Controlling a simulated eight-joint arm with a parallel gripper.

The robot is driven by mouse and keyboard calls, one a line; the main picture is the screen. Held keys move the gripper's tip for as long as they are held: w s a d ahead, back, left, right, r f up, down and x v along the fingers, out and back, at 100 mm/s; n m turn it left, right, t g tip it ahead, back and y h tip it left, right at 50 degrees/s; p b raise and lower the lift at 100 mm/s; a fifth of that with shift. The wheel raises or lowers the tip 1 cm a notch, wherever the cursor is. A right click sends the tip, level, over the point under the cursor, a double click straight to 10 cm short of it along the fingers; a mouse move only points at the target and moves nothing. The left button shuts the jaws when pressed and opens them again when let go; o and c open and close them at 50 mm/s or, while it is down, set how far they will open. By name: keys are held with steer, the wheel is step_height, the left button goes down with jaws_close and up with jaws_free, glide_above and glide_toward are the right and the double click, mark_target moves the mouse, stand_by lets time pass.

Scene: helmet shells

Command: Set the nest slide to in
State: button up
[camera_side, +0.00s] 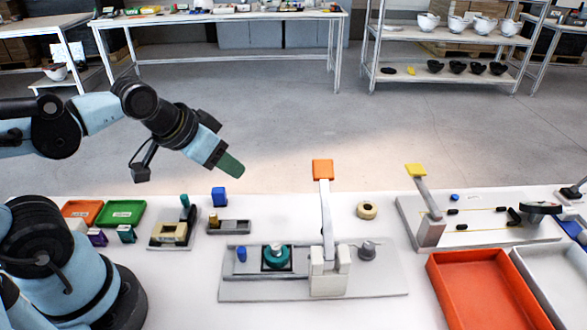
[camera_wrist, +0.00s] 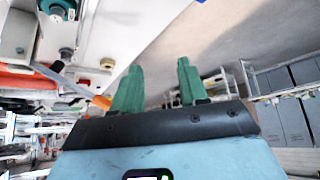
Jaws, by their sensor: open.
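My gripper (camera_side: 229,163) is raised above the left part of the table, tilted down to the right, and touches nothing. In the wrist view its two green fingers (camera_wrist: 157,72) stand apart with nothing between them. No part is labelled as the nest slide, so I cannot tell its setting. A grey plate fixture (camera_side: 300,288) holds a dark square seat with a teal round piece (camera_side: 277,257) and an upright lever with an orange handle (camera_side: 322,170). A second fixture (camera_side: 480,231), at right, has thin rails, black blocks, a dark knob (camera_side: 542,208) and a yellow-handled lever (camera_side: 415,170).
An orange tray (camera_side: 440,290) and a white tray (camera_side: 520,270) stand at the front right. Small green (camera_side: 121,213) and orange trays, and small blocks, lie at left. A tan ring (camera_side: 367,210) lies between the fixtures. The upright levers are obstacles.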

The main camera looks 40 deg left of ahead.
steer(key=r+n+g, duration=0.1)
steer(key=n+g, duration=0.4)
steer(key=g, duration=0.2)
glide_above(242, 249)
steer(key=shift+f, duration=5.95)
steer(key=shift+s, duration=0.1)
jaws_close()
